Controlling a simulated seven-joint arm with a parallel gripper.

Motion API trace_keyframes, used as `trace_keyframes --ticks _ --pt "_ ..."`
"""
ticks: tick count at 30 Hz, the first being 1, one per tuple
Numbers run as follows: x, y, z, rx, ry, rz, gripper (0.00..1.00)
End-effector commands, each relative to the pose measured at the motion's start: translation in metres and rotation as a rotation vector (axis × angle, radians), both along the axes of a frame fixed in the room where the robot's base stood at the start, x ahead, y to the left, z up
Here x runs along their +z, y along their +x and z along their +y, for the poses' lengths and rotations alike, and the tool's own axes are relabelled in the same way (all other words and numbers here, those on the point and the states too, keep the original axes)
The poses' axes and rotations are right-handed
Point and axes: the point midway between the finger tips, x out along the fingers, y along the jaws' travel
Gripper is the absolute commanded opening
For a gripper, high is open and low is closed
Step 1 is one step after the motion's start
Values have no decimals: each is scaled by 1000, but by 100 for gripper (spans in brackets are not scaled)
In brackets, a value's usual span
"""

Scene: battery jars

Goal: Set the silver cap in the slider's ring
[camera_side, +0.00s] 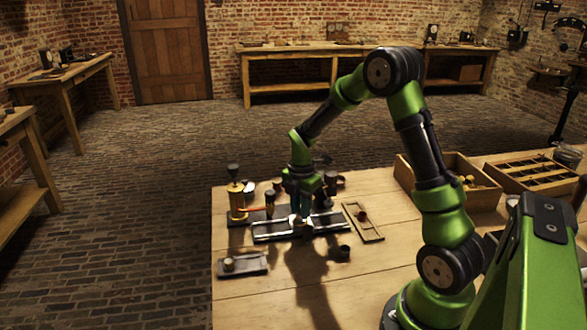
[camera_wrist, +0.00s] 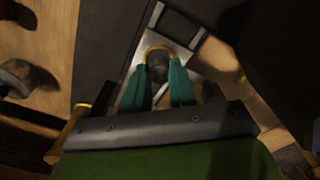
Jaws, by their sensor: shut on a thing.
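My gripper (camera_side: 298,212) points down over the dark rail fixture (camera_side: 270,232) on the wooden table. In the wrist view its two teal fingers (camera_wrist: 158,78) are shut on a rounded grey thing (camera_wrist: 158,68), which looks like the silver cap. A brass-coloured ring (camera_wrist: 158,47) curves around its far side, on a pale metal plate (camera_wrist: 184,62) that looks like the slider. The cap lines up with the ring in this view. I cannot tell whether it sits in the ring or is just above it. In the side view the fingers hide most of this spot.
A brass jar-like device (camera_side: 238,203) and dark cups (camera_side: 331,180) stand behind the rail. A small tray (camera_side: 258,270) lies front left, a narrow tray (camera_side: 376,233) right. A small dark cup (camera_side: 345,251) stands in front. Wooden boxes (camera_side: 484,198) are farther right.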

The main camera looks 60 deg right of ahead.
Motion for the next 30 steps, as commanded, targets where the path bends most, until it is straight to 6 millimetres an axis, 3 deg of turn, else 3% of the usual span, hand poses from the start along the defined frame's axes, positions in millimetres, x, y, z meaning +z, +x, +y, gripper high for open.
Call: trace_keyframes --ticks 14,30 --pt "0 0 0 0 0 0 0" --pt "15 0 0 0 0 -1 0"
